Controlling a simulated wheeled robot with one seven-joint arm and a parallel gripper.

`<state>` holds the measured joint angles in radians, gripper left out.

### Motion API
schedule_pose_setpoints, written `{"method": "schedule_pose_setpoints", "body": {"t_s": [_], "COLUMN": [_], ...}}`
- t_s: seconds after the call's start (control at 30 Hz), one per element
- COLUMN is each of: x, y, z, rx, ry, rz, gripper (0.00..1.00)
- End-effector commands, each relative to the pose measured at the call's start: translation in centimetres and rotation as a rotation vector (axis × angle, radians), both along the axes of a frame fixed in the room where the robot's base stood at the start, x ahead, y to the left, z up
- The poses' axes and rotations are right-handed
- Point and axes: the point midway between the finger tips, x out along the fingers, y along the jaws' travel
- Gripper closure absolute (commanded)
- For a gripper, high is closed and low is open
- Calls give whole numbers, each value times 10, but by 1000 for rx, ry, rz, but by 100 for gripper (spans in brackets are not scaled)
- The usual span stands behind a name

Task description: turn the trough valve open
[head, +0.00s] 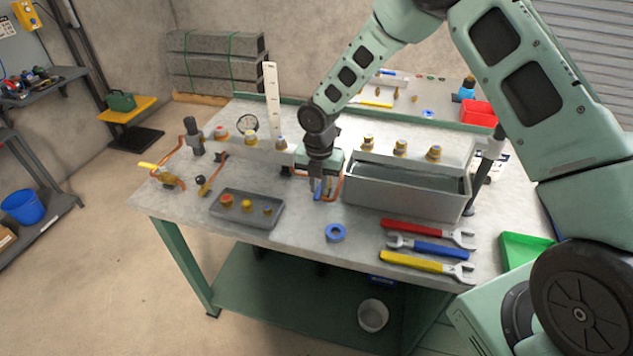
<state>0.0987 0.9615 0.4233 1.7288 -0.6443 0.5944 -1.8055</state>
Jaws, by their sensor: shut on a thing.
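The grey metal trough (400,200) stands on the bench right of centre, with liquid inside. My gripper (318,190) points down just left of the trough, beside a bent copper pipe (337,188). It is shut on a small blue part there, which looks like the handle of the trough valve (317,186). The fingers and wrist hide most of the valve, so I cannot tell its angle. A separate brass valve with a yellow lever (148,165) sits at the bench's left end.
A grey tray with brass fittings (247,208) lies left of my gripper. A blue tape roll (335,232) and red, blue and yellow wrenches (428,250) lie in front. A white upright strip (271,95) and a rail of brass fittings stand behind.

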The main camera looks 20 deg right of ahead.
Motion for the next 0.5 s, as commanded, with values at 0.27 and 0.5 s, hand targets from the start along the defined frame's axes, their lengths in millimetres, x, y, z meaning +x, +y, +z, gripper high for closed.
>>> {"method": "schedule_pose_setpoints", "body": {"t_s": [0.27, 0.5], "x": [0, 0], "y": [-2, -2], "z": [1, 1], "rx": [-1, -3], "ry": [-2, -2], "rz": [15, 15], "gripper": [100, 79]}}
